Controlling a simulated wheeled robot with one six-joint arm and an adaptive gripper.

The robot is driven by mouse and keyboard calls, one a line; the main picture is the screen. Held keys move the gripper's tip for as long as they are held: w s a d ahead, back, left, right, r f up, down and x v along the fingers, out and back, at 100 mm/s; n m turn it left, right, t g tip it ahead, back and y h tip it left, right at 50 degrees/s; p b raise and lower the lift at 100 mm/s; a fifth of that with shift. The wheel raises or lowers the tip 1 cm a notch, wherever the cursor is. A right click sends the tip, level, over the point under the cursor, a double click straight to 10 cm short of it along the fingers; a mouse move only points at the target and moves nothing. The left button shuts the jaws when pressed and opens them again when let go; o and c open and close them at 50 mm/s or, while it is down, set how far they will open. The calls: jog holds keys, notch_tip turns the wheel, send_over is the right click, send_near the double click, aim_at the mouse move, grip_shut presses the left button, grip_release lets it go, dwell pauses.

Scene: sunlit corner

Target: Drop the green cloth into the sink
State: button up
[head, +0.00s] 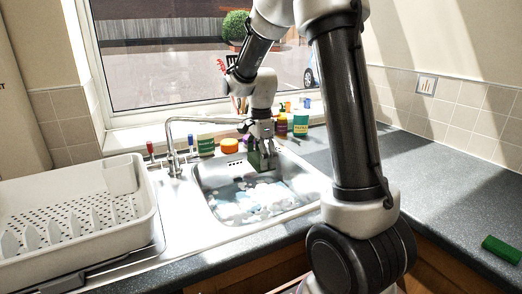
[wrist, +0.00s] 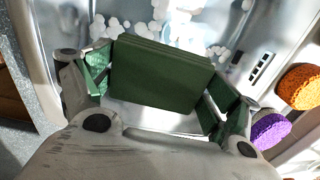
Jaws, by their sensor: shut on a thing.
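The green cloth (wrist: 160,75) is a folded, layered dark green block between the two fingers of my gripper (wrist: 158,90) in the wrist view. The gripper is shut on it. In the head view my gripper (head: 262,143) points down over the back part of the sink (head: 212,178), and the cloth (head: 256,161) shows dark green below it. The sink also shows in the wrist view (wrist: 45,45), beneath the cloth. White and bluish foam lies in the sink. I cannot tell exactly how high the cloth hangs above the basin floor.
A tap (head: 172,150) stands at the sink's left, beside a white dish rack (head: 75,200). An orange round item (head: 229,146), jars and bottles line the back edge. Another green block (head: 502,249) lies on the right counter, which is otherwise mostly clear.

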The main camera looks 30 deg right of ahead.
jog(key=shift+f, duration=0.25)
jog(key=o, duration=0.8)
notch_tip(320, 180, up, 12)
jog(key=shift+r, duration=0.1)
jog(key=shift+s, duration=0.1)
dwell(0.3)
